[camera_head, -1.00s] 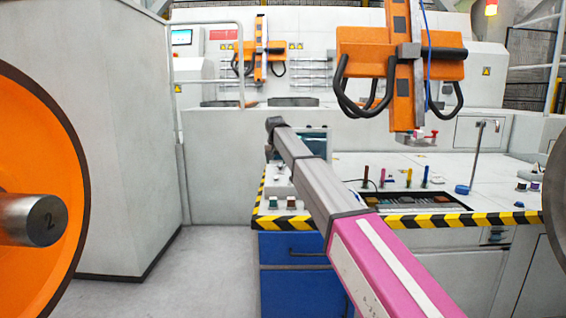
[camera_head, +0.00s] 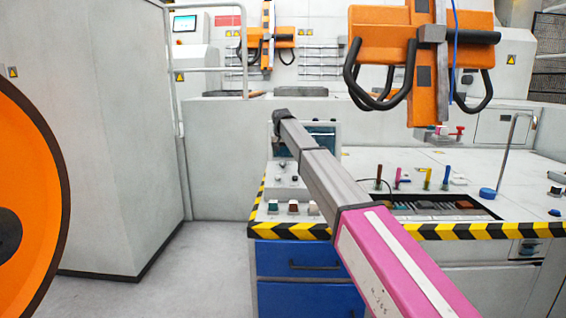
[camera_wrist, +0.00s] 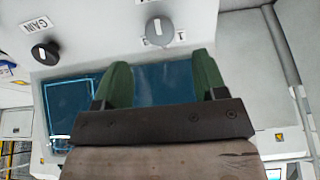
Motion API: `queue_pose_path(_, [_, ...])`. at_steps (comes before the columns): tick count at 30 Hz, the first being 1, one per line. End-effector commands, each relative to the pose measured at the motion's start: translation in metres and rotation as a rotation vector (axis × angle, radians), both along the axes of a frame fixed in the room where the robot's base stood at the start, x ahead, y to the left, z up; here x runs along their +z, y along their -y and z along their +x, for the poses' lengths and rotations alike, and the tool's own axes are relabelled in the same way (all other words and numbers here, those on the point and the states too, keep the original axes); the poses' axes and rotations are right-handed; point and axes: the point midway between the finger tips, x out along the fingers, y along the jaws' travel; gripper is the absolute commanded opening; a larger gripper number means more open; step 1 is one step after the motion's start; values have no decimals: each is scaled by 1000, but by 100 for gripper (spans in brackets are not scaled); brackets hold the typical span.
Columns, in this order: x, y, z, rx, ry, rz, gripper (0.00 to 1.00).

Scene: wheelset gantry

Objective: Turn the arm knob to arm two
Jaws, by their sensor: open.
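In the wrist view, a round grey knob (camera_wrist: 159,32) sits on the white panel, with a label partly covered behind it; I cannot read its setting. A black knob (camera_wrist: 45,53) beside a GAIN label is to its left. My gripper (camera_wrist: 160,62) shows two green fingers, apart and empty, with their tips just short of the grey knob and on either side of it. A blue screen (camera_wrist: 160,84) lies behind the fingers. In the head view, my arm reaches to the control console (camera_head: 284,184); the gripper itself cannot be made out there.
A bench with a striped yellow-black edge (camera_head: 470,231) and blue drawers (camera_head: 304,262) stands ahead. An orange lifting device (camera_head: 422,50) hangs above its right side. An orange wheel (camera_head: 40,200) and a grey cabinet (camera_head: 110,130) are at left. Floor between is clear.

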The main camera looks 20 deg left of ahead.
Motion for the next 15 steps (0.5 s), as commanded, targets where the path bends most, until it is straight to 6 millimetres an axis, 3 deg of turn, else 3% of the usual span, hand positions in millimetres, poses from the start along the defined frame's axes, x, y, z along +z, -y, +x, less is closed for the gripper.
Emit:
queue_pose_path(9, [-47, -5, 20, 0, 0, 0, 65])
queue_pose_path(15, [-58, -6, 24, 0, 0, 0, 65])
